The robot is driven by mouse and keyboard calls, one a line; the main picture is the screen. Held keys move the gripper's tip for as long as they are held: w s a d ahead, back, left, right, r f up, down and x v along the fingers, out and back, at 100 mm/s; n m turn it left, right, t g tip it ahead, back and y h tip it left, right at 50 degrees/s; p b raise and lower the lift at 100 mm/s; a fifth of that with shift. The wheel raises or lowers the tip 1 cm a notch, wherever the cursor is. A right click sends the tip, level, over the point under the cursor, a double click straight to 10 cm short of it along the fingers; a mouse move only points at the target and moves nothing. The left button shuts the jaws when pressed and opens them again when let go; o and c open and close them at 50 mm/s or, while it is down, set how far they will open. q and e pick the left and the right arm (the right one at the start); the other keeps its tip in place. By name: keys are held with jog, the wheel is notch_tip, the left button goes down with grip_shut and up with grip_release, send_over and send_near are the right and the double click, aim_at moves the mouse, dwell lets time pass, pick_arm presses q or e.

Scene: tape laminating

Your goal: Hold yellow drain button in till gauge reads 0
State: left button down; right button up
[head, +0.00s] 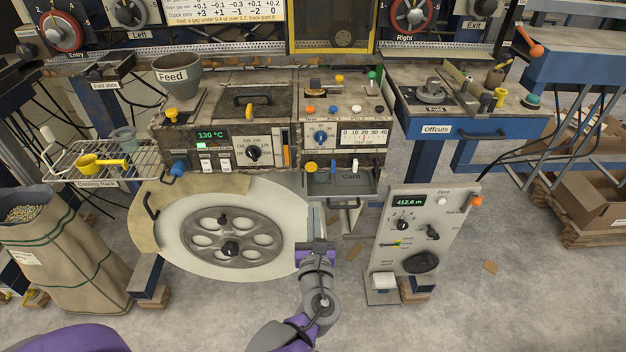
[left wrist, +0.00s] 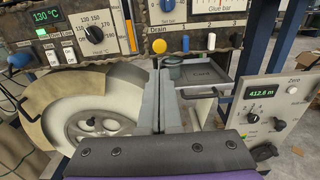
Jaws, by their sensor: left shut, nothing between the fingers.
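The yellow drain button (head: 311,167) sits on the lower front edge of the machine panel. In the left wrist view the button (left wrist: 159,46) is beside the label Drain. The gauge (head: 363,136) is a white strip scaled 0 to 40, above and right of the button. In the left wrist view the gauge (left wrist: 215,6) is cut off by the top edge; its reading is too small to tell. My left gripper (head: 318,208) is shut and empty, pointing at the machine from below the button, apart from it. Its fingers (left wrist: 166,72) also show in the wrist view. My right gripper is out of view.
A blue knob (head: 333,166) and a white knob (head: 355,164) stand right of the button. A tray (head: 345,184) juts out below them. A large reel (head: 270,200) is left of my gripper; a meter stand (head: 440,225) is at right.

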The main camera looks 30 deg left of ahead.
aim_at(311, 167)
pick_arm(q)
jog(key=shift+w, duration=0.1)
jog(key=x, duration=1.3)
jog(key=shift+w+a, duration=0.25)
jog(key=shift+a, duration=0.05)
jog(key=shift+w+a, duration=0.1)
jog(key=shift+w, duration=0.05)
jog(key=shift+w+a+r, duration=0.1)
jog(key=shift+w+a, duration=0.3)
jog(key=shift+w, duration=0.25)
jog(key=shift+r, duration=0.1)
dwell(0.5)
